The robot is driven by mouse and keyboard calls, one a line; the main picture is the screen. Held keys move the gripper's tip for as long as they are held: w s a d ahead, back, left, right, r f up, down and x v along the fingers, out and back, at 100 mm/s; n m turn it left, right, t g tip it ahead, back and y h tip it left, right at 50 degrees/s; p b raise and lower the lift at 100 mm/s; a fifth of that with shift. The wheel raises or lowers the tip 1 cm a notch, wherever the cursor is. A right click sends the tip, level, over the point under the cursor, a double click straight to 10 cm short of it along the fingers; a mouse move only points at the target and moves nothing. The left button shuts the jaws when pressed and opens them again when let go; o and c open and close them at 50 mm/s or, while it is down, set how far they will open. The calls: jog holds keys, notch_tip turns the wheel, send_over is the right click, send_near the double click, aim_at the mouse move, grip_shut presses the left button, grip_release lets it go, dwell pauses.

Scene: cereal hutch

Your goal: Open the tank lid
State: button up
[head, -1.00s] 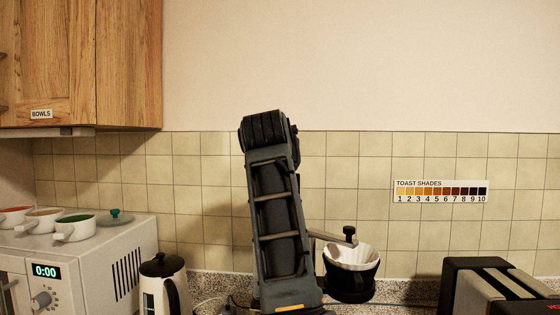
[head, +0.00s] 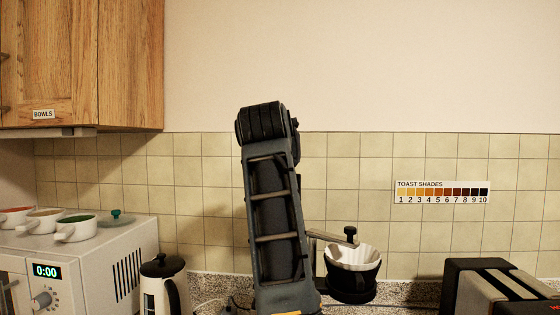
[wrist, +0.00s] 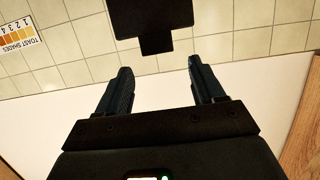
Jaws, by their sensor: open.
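My gripper (wrist: 160,66) is open in the wrist view, with nothing between its two fingers. In the head view my arm hides it. No tank lid can be made out for certain. A dark block with a narrow tab (wrist: 155,22) shows beyond the fingertips in the wrist view; I cannot tell what it is. In the head view, a black dripper (head: 352,284) with a white paper filter (head: 352,257) stands right of my arm, under a thin bar with a black knob (head: 351,232). Whatever stands directly behind my arm is hidden.
A white microwave (head: 100,250) carries several bowls (head: 76,229) at left. A white kettle with a black lid (head: 163,280) stands beside it. A wooden cupboard (head: 80,65) hangs upper left. The toast chart (head: 441,192) is on the tiled wall.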

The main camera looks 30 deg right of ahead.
jog(key=shift+b+v, duration=0.6)
jog(key=shift+v, duration=2.15)
